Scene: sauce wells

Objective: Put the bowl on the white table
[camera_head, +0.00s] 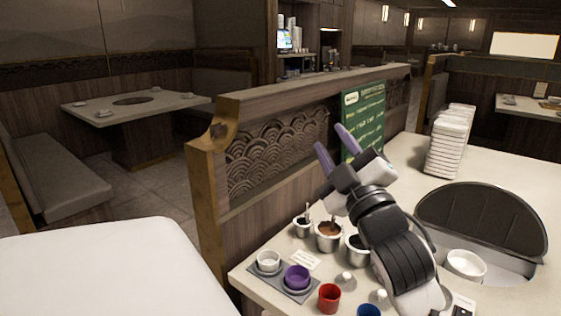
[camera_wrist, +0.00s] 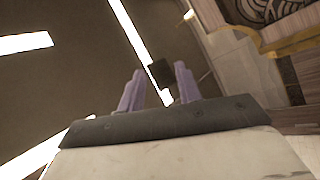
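A white bowl (camera_head: 466,264) stands on the right of the light counter, by a dark round panel. Smaller cups stand at the counter's front: a white one (camera_head: 268,261) and a purple one (camera_head: 297,277) on a grey tray, a red one (camera_head: 329,298) and a blue one (camera_head: 368,310) partly cut off. The white table (camera_head: 95,270) is at the lower left, its visible top bare. My gripper (camera_head: 336,148) is raised above the counter, pointing up and away from the bowls. Its purple fingers are apart and empty, also in the wrist view (camera_wrist: 158,88).
Metal pots of sauce (camera_head: 329,235) stand below my arm. A wooden partition (camera_head: 280,145) with a green sign (camera_head: 363,120) rises behind the counter. White stacked dishes (camera_head: 450,140) stand at the back right. A gap separates the white table from the counter.

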